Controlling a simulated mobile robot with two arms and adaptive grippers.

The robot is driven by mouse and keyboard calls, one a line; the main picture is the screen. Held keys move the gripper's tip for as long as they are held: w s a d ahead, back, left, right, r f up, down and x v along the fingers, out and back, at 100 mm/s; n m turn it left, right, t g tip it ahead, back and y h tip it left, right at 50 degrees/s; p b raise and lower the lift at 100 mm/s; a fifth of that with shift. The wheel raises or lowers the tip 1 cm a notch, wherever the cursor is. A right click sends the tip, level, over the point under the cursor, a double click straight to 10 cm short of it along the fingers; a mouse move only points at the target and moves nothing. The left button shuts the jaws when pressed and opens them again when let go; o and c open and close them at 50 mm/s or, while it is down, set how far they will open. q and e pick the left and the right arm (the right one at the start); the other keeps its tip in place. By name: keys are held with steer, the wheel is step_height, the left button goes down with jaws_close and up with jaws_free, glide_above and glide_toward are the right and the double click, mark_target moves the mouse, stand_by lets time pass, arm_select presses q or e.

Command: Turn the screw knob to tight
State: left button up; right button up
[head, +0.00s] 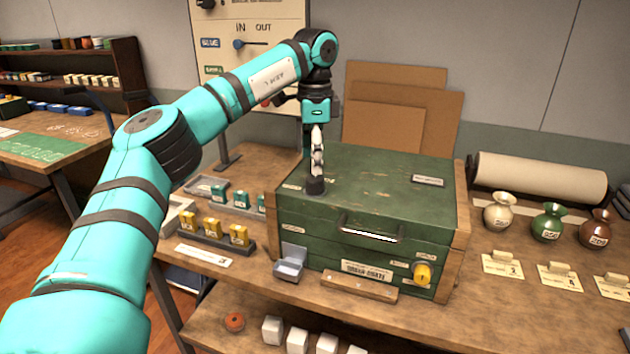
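A green wooden box (385,190) with worn paint stands on the workbench. A small dark round knob (315,187) sits on its lid near the left side. A yellow knob (423,273) is on the lower right of its front; labels are too small to read, so I cannot tell which is the screw knob. My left gripper (317,168) points straight down at the dark knob, its fingertips at or just above it. The fingers overlap in this view, so their opening and any grip are unclear. My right gripper is out of view.
Small yellow and green boxes (239,235) stand in racks left of the green box. A small grey open box (290,262) sits before its front left. Several labelled vases (498,212) and a paper roll (540,178) are at right. A board (250,45) stands behind.

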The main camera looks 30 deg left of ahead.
mark_target(315, 178)
arm_select(q)
step_height(315, 178, down, 4)
steer(key=shift+f, duration=0.95)
steer(key=c, duration=1.2)
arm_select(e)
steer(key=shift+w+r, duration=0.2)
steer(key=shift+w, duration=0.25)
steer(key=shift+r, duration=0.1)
